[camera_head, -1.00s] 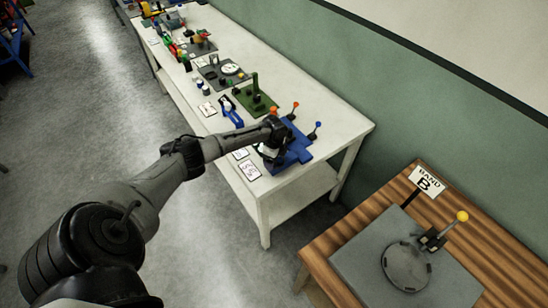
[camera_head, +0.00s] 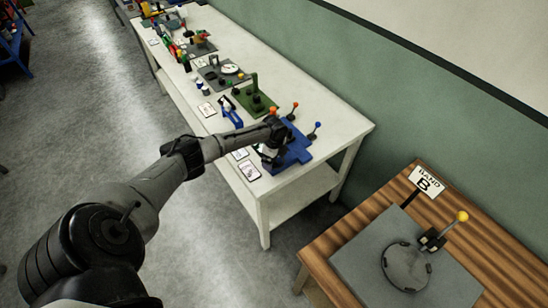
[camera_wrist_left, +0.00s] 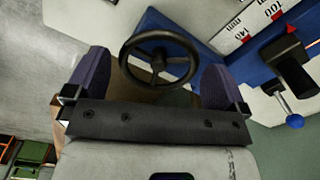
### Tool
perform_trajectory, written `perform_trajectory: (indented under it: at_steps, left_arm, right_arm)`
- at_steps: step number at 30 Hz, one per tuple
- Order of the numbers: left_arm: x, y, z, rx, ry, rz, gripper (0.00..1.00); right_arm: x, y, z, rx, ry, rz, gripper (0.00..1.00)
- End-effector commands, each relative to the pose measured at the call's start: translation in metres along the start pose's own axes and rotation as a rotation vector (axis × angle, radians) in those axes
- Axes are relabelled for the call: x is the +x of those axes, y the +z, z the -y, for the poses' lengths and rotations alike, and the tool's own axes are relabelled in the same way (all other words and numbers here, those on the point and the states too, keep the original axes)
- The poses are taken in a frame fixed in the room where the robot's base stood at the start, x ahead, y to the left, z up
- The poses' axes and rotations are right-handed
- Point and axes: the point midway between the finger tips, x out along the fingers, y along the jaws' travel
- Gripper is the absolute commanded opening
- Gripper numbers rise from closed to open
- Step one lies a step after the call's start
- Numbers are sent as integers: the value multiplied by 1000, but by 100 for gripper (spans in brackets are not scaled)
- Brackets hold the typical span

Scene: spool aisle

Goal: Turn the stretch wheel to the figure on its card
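The black stretch wheel (camera_wrist_left: 158,76) has a round rim and spokes and shows in the left wrist view. My left gripper (camera_wrist_left: 155,62) is open, with one purple finger on each side of the wheel; the right finger looks close to the rim, but I cannot tell whether it touches. Behind is a blue base (camera_wrist_left: 228,72) with a white mm scale (camera_wrist_left: 250,30) and a red pointer. In the head view my left gripper (camera_head: 268,152) is over the blue base (camera_head: 295,150), and the arm hides the wheel. A card (camera_head: 249,170) lies nearby, its figure too small to read. My right gripper is out of view.
Levers with an orange knob (camera_head: 295,105) and a blue knob (camera_head: 318,125) stand by the blue base. A green fixture (camera_head: 255,97) and other devices continue along the white table (camera_head: 345,125). A wooden table (camera_head: 330,245) with a BAND B sign (camera_head: 427,181) stands at right.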

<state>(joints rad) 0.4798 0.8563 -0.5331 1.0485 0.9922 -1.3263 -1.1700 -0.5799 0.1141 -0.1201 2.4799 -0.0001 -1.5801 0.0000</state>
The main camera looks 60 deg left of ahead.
Motion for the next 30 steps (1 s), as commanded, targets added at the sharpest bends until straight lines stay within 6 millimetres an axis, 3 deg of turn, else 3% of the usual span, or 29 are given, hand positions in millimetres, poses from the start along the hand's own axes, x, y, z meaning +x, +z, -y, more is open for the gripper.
perform_trajectory:
  at_steps: [5, 10, 24, 30]
  left_arm:
    - [0, 1, 0, 0, 0, 1, 100]
    - [-14, 1, 0, 0, -1, 1, 100]
    - [-102, 0, 1, 1, -3, 1, 100]
    - [-126, 0, 0, 0, -1, 2, 100]
  right_arm:
    - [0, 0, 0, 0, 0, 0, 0]
    - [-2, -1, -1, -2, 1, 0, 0]
    - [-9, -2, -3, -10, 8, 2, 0]
    - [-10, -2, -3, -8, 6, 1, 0]
